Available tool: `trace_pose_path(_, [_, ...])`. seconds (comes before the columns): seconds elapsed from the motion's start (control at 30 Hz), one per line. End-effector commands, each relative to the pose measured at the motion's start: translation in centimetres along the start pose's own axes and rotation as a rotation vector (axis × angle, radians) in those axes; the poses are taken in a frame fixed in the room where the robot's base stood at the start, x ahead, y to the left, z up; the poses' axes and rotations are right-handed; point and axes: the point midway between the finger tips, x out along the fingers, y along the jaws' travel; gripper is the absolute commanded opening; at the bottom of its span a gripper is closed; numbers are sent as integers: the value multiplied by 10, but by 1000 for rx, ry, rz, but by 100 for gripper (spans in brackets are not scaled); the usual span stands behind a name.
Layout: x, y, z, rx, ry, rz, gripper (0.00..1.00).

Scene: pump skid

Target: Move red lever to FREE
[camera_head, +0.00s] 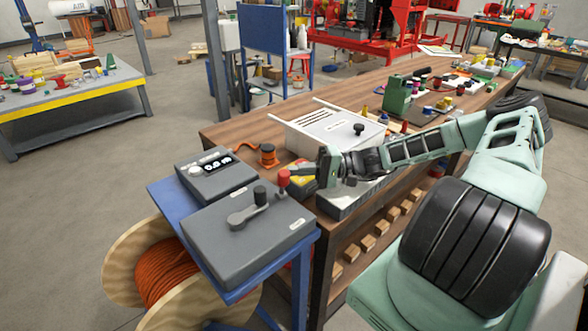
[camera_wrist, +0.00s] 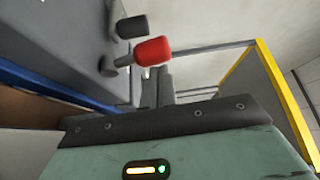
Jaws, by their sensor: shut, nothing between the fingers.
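The red lever (camera_head: 283,178) stands at the back right edge of a grey control box (camera_head: 235,245), with its red knob up. In the wrist view the red knob (camera_wrist: 152,51) sits just beyond my fingertips, on a short grey stem from the box face. My gripper (camera_head: 303,175) is shut and empty, reaching in from the right beside the knob. In the wrist view its fingers (camera_wrist: 156,86) are together and partly overlap the knob's lower edge; I cannot tell if they touch it. The box's labels are too small to read.
A black-knobbed crank (camera_head: 259,196) is left of the red lever on the same box. A second grey box with a dial (camera_head: 215,172) stands behind. Both rest on a blue stand (camera_head: 163,193) against the wooden bench (camera_head: 228,132).

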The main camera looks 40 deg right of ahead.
Motion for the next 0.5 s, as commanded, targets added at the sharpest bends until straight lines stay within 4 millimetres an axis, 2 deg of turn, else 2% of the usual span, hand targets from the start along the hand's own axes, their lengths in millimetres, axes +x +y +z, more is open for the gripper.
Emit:
trace_pose_path(0.17, [-2,3,8,-92,-2,-66,0])
trace_pose_path(0.5, [-3,2,11,-88,-6,-60,0])
